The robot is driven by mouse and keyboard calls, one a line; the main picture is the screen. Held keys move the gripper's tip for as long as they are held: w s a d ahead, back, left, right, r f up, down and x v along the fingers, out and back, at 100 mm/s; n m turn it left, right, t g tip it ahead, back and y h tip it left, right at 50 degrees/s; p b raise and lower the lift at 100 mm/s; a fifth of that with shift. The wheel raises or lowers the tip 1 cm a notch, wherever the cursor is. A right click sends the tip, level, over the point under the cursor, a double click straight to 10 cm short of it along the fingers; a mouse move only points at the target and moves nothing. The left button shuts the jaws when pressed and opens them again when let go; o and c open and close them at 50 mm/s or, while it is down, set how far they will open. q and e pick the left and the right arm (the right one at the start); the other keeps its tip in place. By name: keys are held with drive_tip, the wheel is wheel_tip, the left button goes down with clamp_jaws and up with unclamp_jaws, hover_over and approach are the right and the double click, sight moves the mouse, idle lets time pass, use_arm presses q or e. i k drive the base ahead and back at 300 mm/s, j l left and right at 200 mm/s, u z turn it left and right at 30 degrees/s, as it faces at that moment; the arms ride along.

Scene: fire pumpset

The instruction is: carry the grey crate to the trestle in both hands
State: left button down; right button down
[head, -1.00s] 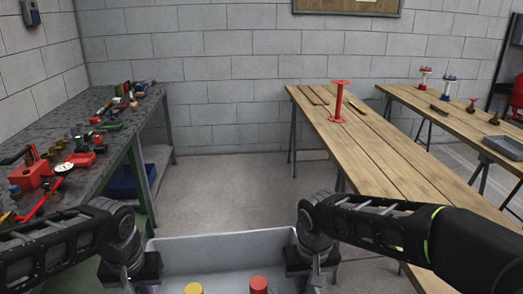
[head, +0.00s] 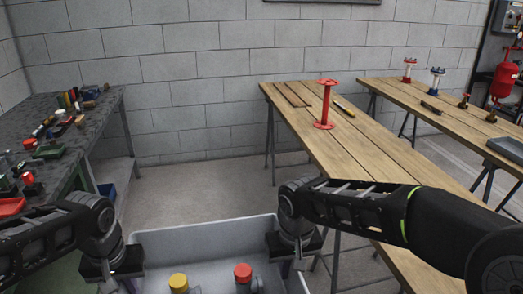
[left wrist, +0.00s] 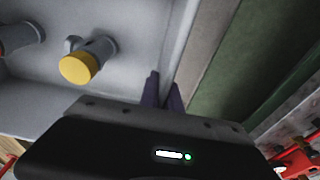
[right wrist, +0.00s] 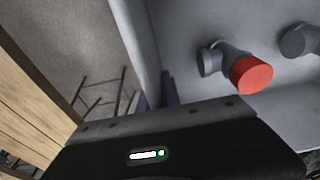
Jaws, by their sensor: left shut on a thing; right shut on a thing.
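The grey crate (head: 205,245) is held in front of me at the bottom of the head view; its near part is cut off by the frame edge. A yellow-capped fitting (head: 178,282) and a red-capped fitting (head: 243,272) lie inside. My left gripper (head: 118,280) is shut on the crate's left wall, also seen in the left wrist view (left wrist: 163,90). My right gripper (head: 299,258) is shut on its right wall, also seen in the right wrist view (right wrist: 155,92). The wooden trestle table (head: 350,150) is ahead to the right, apart from the crate.
A red flanged stand (head: 325,103) and a few narrow items occupy the trestle's far end; its near boards look clear. A cluttered dark workbench (head: 85,115) is at left. A second wooden table (head: 420,105) stands farther right. Bare floor (head: 195,200) lies between workbench and trestle.

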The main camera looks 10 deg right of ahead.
sight(367, 171)
drive_tip(key=i, duration=1.1)
drive_tip(key=i+z, duration=0.15)
drive_tip(key=i, duration=0.4)
drive_tip(key=i+j+z, duration=0.15)
drive_tip(key=i, duration=0.45)
drive_tip(key=i+l+z, duration=0.1)
drive_tip(key=i+z, duration=0.15)
drive_tip(key=z, duration=0.15)
drive_tip(key=i+z, duration=0.55)
drive_tip(key=z, duration=0.25)
drive_tip(key=i+z, duration=0.45)
drive_tip(key=z, duration=1.05)
